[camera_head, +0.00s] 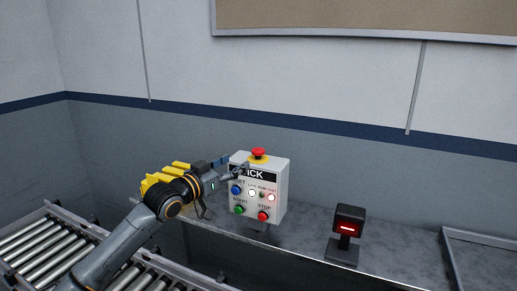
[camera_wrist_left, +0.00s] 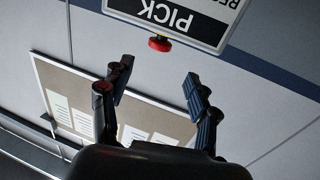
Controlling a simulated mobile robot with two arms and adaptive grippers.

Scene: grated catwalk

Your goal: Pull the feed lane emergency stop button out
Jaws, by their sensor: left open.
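The red emergency stop button (camera_head: 258,152) sits on a yellow collar on top of a white control box (camera_head: 281,188). In the left wrist view the red button (camera_wrist_left: 160,44) shows at the edge of the upside-down panel (camera_wrist_left: 205,8) marked PICK. My left gripper (camera_head: 232,166) is at the box's upper left, just left of and slightly below the button. In the left wrist view its two fingers (camera_wrist_left: 158,75) are spread with nothing between them, and the button appears beyond the tips, between their lines. My right gripper is not in view.
The box front carries blue, green and red buttons and lit lamps. A black scanner (camera_head: 347,225) with a red light stands on the grey bench (camera_head: 300,240) to the right. A tray (camera_head: 480,250) lies farther right. A roller conveyor (camera_head: 40,240) runs at lower left.

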